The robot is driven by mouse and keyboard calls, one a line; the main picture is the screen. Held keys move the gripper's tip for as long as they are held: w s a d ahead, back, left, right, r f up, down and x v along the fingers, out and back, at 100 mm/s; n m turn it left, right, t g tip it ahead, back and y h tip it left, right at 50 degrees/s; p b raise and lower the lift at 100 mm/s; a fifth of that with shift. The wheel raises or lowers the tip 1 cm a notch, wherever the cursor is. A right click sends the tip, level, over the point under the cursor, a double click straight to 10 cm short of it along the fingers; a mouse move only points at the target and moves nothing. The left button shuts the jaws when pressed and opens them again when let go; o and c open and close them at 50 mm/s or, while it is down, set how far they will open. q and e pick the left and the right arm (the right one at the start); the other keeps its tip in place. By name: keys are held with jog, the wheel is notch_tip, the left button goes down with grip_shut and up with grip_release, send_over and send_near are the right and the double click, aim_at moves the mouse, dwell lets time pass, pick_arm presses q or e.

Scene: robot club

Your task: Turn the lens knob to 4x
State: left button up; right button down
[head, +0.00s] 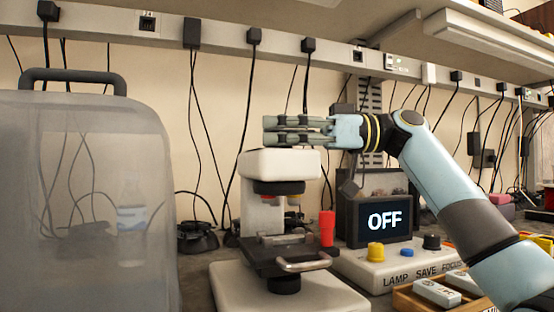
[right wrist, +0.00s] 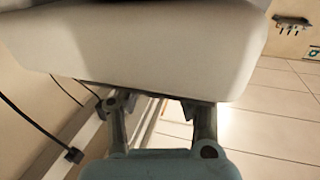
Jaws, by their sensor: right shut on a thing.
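The microscope (head: 280,163) stands in the middle of the head view, with a white head, a dark lens turret (head: 279,187) under it and a black stage (head: 285,254). My right gripper (head: 268,131) lies level at the top of the head, its fingers close together, one above the other. It is shut on the lens knob, which the fingers mostly hide; I cannot read its setting. In the right wrist view, the white head (right wrist: 150,45) fills the top, and the fingertips (right wrist: 155,100) reach its edge. My left gripper is not in view.
A screen reading OFF (head: 385,219) stands behind a white control box (head: 372,268) with yellow, blue and black knobs. A translucent case (head: 90,200) fills the left. A wooden tray (head: 408,299) is at front right.

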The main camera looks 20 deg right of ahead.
jog(key=n+g+b, duration=0.1)
jog(key=g, duration=0.1)
jog(key=n+g+b, duration=0.1)
jog(key=g, duration=0.1)
jog(key=shift+w+f+n+g+y, duration=0.1)
jog(key=shift+f+n+g+y, duration=0.05)
jog(key=shift+n+g+y, duration=0.2)
jog(key=n+g+b, duration=0.2)
jog(key=g+b, duration=0.1)
jog(key=g, duration=0.1)
jog(key=shift+f+n, duration=0.15)
jog(key=shift+n, duration=0.2)
jog(key=n+g+h+b, duration=0.1)
jog(key=n+g+b, duration=0.1)
jog(key=g+b, duration=0.1)
jog(key=shift+h+b, duration=0.25)
jog(key=shift+b, duration=0.5)
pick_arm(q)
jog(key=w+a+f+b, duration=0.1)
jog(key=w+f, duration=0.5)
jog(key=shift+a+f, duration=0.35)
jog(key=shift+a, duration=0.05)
pick_arm(e)
jog(key=shift+r+g, duration=0.25)
jog(key=shift+r, duration=0.05)
jog(key=c, duration=0.9)
grip_release()
jog(key=shift+d, duration=0.1)
jog(key=shift+o, duration=0.2)
